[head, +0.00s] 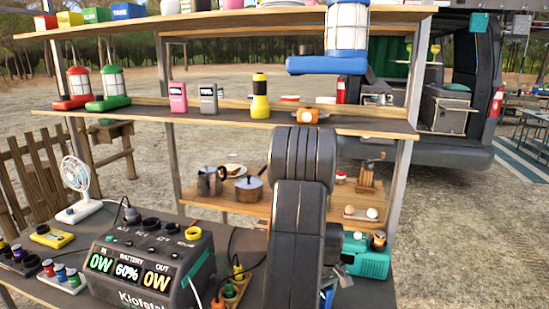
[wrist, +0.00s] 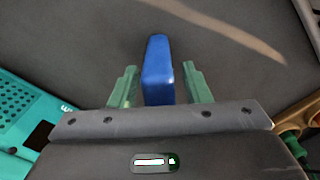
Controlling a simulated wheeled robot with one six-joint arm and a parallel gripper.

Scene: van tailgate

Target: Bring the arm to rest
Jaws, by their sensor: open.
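My gripper (wrist: 160,68) shows in the wrist view with two green fingers spread apart. A blue block-like object (wrist: 158,72) stands between the fingers, with a narrow gap visible on each side. Its lower end is hidden behind the gripper body, and I cannot tell how deep it sits between the fingers. In the head view my dark arm rises in front of the bench at the centre right and hides most of my gripper. A small bit of blue (head: 328,296) shows low beside the arm.
A teal box (head: 368,258) stands close right of my arm; the wrist view shows it at left (wrist: 35,115). A power station (head: 150,265) stands left, with cables between. A wooden shelf (head: 230,118) with lanterns and flashlights is behind. A van (head: 440,85) is beyond.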

